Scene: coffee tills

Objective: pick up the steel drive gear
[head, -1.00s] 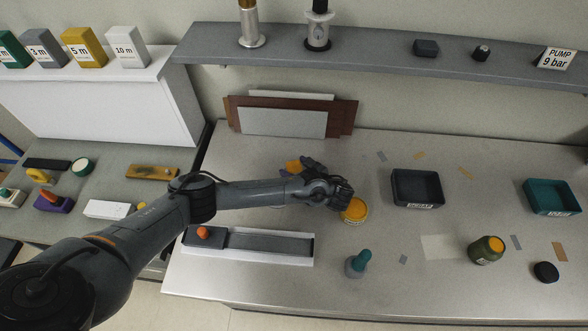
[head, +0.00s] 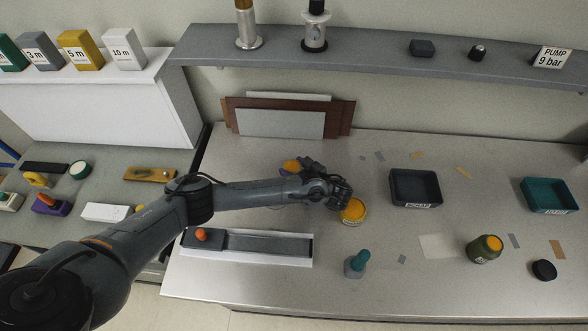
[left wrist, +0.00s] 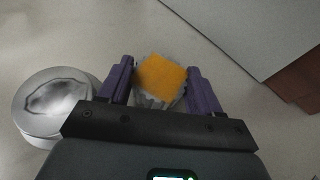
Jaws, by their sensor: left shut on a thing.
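My left gripper (left wrist: 160,88) has its purple fingers on either side of a thing with a flat orange top and a grey body, which I take as the steel drive gear (left wrist: 161,77). The gripper is shut on it. In the head view the gear shows as an orange patch (head: 291,165) at the tip of my left gripper (head: 296,169), in front of the leaning boards. I cannot tell whether it touches the bench. My right gripper is not in view.
A round silvery thing (left wrist: 52,103) is close to the gripper's left in the wrist view. A yellow-topped tin (head: 353,211) stands by my wrist. The leaning boards (head: 285,122) are behind. A dark tray (head: 415,188) and a teal tray (head: 549,196) are to the right.

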